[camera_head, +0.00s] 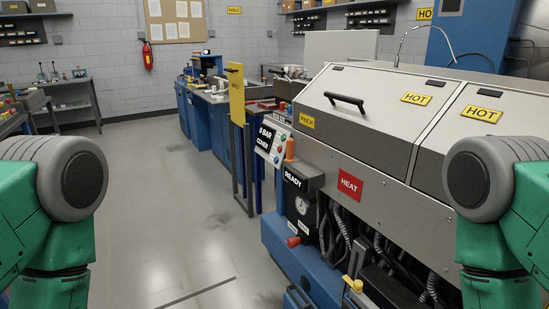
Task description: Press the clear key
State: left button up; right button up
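Which button is the clear key is too small to tell. Only the upper parts of my green and grey arms show, at the left and right edges. Both my grippers are out of view. Nothing of mine touches the panel.
The machine (345,130) has closed covers with "HOT" labels, a black handle and a red "HEAT" sign. A dark "READY" box (300,181), hoses and a yellow-topped fitting (353,284) are on its near side. A yellow sign (236,95) stands behind the panel. The floor left is open.

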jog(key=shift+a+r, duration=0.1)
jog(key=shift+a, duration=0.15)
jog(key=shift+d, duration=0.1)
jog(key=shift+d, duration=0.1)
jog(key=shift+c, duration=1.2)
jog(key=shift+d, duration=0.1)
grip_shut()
